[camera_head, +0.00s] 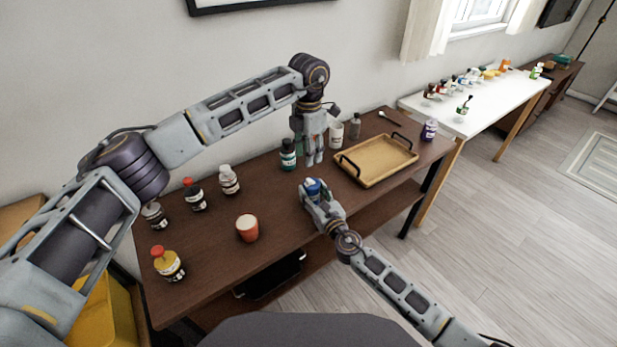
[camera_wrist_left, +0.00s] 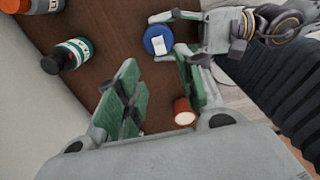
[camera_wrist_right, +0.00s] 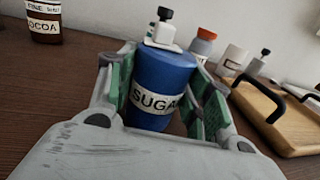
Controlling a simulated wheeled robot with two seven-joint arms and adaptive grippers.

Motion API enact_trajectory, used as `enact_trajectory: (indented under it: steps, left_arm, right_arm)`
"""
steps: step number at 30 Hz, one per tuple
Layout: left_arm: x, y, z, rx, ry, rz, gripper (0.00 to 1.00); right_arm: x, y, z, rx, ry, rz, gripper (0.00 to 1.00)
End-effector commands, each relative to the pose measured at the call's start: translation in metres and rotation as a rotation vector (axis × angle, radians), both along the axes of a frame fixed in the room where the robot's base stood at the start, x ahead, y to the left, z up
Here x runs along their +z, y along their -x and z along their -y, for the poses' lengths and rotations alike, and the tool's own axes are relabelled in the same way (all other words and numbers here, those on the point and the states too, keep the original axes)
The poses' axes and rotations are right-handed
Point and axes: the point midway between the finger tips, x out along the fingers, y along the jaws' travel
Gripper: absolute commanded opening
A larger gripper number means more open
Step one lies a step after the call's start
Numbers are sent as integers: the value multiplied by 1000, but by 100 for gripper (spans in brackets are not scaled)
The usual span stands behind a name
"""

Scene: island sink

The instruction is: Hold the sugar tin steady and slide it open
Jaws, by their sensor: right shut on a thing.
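The sugar tin (camera_head: 313,188) is a blue cylinder standing upright on the brown table.
A green-labelled bottle (camera_head: 288,155) stands close to my left gripper. A wooden tray (camera_head: 385,165) with black handles lies to the right. The table's front edge is clear between cup and tin.

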Motion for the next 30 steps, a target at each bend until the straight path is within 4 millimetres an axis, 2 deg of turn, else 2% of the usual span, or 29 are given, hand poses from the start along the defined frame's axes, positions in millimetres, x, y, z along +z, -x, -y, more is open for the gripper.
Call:
enact_trajectory:
  steps: [18,24,30]
  left_arm:
    - [-80,0,0,1,0,-1,38]
    - [-95,0,0,1,1,1,38]
    - [-100,0,0,0,-1,1,38]
  right_arm:
    - [0,0,0,0,0,0,24]
    - [0,0,0,0,0,0,24]
    - [0,0,0,0,0,0,24]
